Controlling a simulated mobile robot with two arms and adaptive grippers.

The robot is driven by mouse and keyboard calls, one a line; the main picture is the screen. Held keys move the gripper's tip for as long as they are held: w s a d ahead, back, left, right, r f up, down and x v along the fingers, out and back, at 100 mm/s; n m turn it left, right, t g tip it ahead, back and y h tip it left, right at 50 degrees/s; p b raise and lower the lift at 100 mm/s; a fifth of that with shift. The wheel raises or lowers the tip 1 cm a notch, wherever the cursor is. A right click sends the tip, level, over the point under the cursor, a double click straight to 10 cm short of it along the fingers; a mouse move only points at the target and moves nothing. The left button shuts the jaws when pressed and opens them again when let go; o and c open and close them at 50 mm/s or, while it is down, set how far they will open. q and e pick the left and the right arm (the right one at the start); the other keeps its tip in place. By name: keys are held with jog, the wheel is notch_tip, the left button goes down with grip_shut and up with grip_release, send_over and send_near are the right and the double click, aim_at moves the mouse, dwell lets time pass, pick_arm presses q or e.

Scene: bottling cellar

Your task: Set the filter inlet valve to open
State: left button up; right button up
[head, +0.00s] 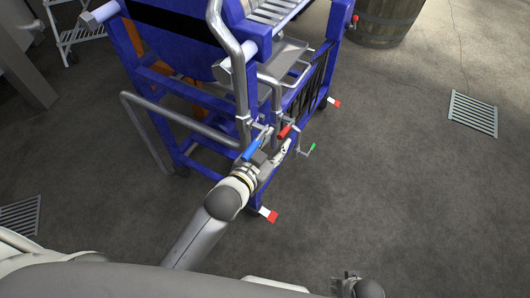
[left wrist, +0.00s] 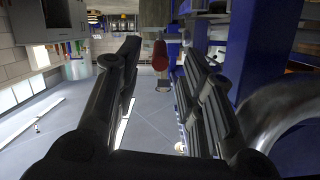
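The blue filter frame (head: 190,92) carries grey pipes and several small lever valves. A red valve handle (head: 284,131) sits by the pipes at its near end, with a blue handle (head: 253,148) to its left and a green handle (head: 312,147) to its right. I cannot tell which is the filter inlet valve. My left gripper (head: 276,153) is close to the red and blue handles. In the left wrist view its fingers are apart, and a red handle (left wrist: 160,55) shows in the gap, near the fingertips. My right gripper (head: 347,284) is at the bottom edge, partly cut off.
A grey pipe (head: 150,103) loops out left of the frame. Another red handle (head: 354,20) is at its far end. Red-and-white corner feet (head: 268,215) stick out at floor level. A wooden barrel (head: 388,22) stands behind. The floor to the right is clear around a drain grate (head: 473,114).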

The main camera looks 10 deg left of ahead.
pick_arm(q)
jog(key=v, duration=0.5)
jog(key=shift+s, duration=0.1)
